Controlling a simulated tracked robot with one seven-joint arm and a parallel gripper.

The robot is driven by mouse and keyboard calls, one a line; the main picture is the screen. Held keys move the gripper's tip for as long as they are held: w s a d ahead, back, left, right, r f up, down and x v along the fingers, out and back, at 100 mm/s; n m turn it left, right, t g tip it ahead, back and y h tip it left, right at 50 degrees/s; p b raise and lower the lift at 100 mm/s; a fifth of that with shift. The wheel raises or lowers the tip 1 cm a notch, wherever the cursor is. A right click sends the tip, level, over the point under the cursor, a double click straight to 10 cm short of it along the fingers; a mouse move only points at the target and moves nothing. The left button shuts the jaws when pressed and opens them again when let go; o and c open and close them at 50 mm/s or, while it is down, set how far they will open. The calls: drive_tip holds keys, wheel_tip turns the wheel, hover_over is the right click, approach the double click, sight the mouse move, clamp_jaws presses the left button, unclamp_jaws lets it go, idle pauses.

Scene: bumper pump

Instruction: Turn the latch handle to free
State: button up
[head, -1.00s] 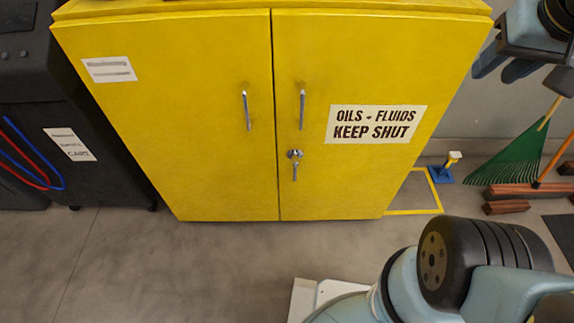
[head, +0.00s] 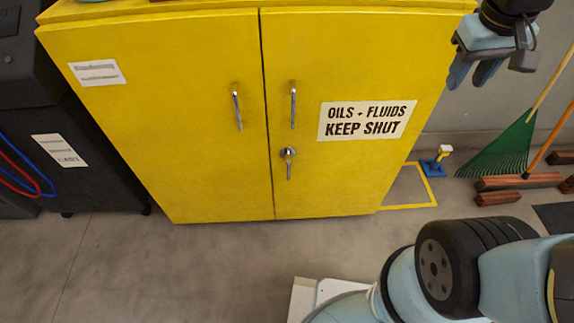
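A yellow two-door cabinet (head: 190,130) stands shut in the head view. The latch handle (head: 289,163) is a small silver lever on a round boss, on the right door near the seam. It hangs pointing down. Above it are two upright silver pull handles, the left one (head: 237,110) and the right one (head: 293,105). My gripper (head: 471,82) is at the upper right, beside the cabinet's right edge in the picture. Its two blue fingers point down with a gap between them, and nothing shows between them. It is well apart from the latch handle.
A black cart (head: 85,120) with red and blue hoses stands left of the cabinet. A green rake (head: 500,147), brown wooden blocks (head: 515,183) and a small blue-based object (head: 436,164) are at the right. The floor (head: 190,265) before the cabinet is clear.

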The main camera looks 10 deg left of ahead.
sight(288, 170)
drive_tip(key=w+a+f+n+t+h, duration=0.1)
drive_tip(key=w+a+f+n+h, duration=0.2)
drive_tip(key=a+f+n, duration=0.4)
drive_tip(key=w+a+f+n+t+h, duration=0.1)
drive_tip(key=w+a+f+n+h, duration=0.2)
drive_tip(key=a+f, duration=0.5)
drive_tip(key=w+a+f+n+t+h, duration=0.1)
drive_tip(key=w+a+f+n+h, duration=0.25)
drive_tip(key=f, duration=0.65)
drive_tip(key=s+a+f+n+t+y, duration=0.3)
drive_tip(key=a+f+n+t+y, duration=0.15)
drive_tip(key=f+n, duration=0.35)
drive_tip(key=s+a+f+n+t+y, duration=0.35)
drive_tip(key=a+f+n, duration=0.2)
drive_tip(key=f, duration=0.45)
drive_tip(key=s+a+f+n+t+y, duration=0.3)
drive_tip(key=a+f+n+t, duration=0.15)
drive_tip(key=f+n, duration=0.4)
drive_tip(key=shift+m, duration=0.85)
drive_tip(key=w, duration=0.9)
drive_tip(key=w+f, duration=0.1)
drive_tip(key=w, duration=0.3)
drive_tip(key=shift+w+a+f, duration=0.1)
drive_tip(key=shift+w+a, duration=0.05)
drive_tip(key=shift+a, duration=0.2)
drive_tip(key=shift+c, duration=0.2)
clamp_jaws()
